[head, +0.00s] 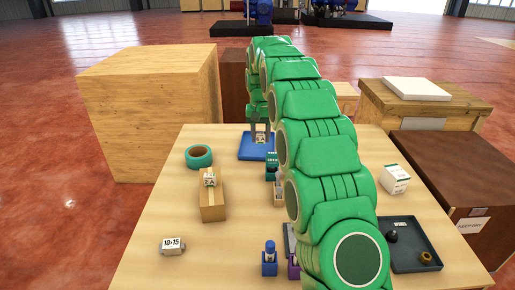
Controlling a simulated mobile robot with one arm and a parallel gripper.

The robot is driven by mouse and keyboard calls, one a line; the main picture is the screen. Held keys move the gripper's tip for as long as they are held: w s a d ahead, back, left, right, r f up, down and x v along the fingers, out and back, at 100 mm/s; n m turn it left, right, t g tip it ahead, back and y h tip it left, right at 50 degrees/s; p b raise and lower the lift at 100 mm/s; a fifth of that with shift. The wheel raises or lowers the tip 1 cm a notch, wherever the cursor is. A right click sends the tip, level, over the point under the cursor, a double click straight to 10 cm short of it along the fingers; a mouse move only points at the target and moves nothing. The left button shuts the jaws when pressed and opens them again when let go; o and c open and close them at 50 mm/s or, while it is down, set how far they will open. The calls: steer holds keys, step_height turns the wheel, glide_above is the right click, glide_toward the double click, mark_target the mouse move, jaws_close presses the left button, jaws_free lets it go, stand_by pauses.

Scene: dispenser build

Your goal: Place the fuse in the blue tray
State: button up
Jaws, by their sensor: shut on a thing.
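The blue tray (245,154) lies flat at the far middle of the table. My gripper (261,132) points down over it, with a dark finger on each side. It is shut on a small pale block with dark marks (260,138), which I take to be the fuse. The block appears over the tray; I cannot tell whether it touches the tray floor. My green arm hides part of the table to the right of the tray.
A teal tape roll (199,156) and a cardboard box (212,206) with a white block (210,179) on top stand left. A "10:15" device (172,246) lies front left. A blue holder (269,262) stands at the front. Right are a white box (394,179) and dark tray (410,262).

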steer(key=w, duration=0.2)
glide_above(257, 155)
steer(key=shift+d+f, duration=0.15)
steer(key=shift+f, duration=2.85)
steer(key=shift+w+f, duration=0.1)
steer(key=shift+f, duration=0.05)
steer(key=shift+w+f, duration=0.1)
steer(key=shift+f, duration=1.5)
steer(key=shift+f, duration=0.1)
steer(key=o, duration=1)
